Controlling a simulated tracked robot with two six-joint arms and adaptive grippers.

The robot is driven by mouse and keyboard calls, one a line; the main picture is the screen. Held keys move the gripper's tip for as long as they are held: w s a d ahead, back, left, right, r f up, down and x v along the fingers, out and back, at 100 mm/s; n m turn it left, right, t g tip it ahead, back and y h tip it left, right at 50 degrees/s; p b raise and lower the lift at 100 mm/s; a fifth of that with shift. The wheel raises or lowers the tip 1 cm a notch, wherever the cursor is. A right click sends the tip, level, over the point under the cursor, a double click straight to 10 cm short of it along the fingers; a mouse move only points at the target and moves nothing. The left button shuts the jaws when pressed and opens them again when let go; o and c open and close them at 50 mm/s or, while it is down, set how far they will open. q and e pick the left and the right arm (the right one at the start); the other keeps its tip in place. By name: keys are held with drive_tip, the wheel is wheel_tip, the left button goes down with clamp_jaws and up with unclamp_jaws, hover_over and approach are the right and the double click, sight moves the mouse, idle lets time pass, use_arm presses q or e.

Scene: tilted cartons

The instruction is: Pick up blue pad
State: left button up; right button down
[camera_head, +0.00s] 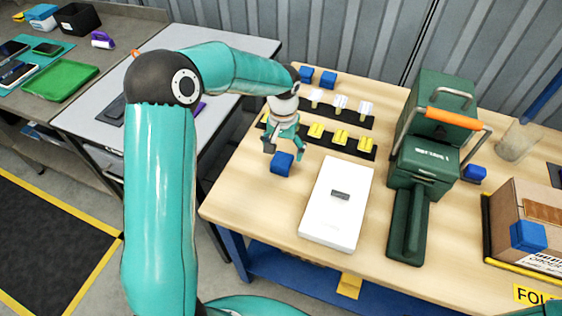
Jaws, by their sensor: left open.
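A blue pad (283,163), a small block in shape, lies on the wooden table near its left edge. My left gripper (285,146) points down just above and behind it, with its fingers apart and nothing seen between them. I cannot tell whether a fingertip touches the pad. Other blue blocks show: two at the back of the table (328,79) (305,75), one right of the green machine (474,173), and one on the tilted carton (528,236). My right gripper is out of view.
A white box (336,212) with a small dark piece on it lies right of the pad. Behind are dark strips with yellow (340,138) and white (341,103) pieces. A tall green machine (425,160) with an orange handle stands further right, before the carton (515,205).

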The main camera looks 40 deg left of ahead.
sight(282, 160)
use_arm(q)
wheel_tip(282, 160, down, 5)
drive_tip(key=shift+s+p, duration=0.15)
drive_tip(key=shift+p, duration=0.45)
drive_tip(key=shift+c, duration=0.3)
drive_tip(key=c, duration=0.8)
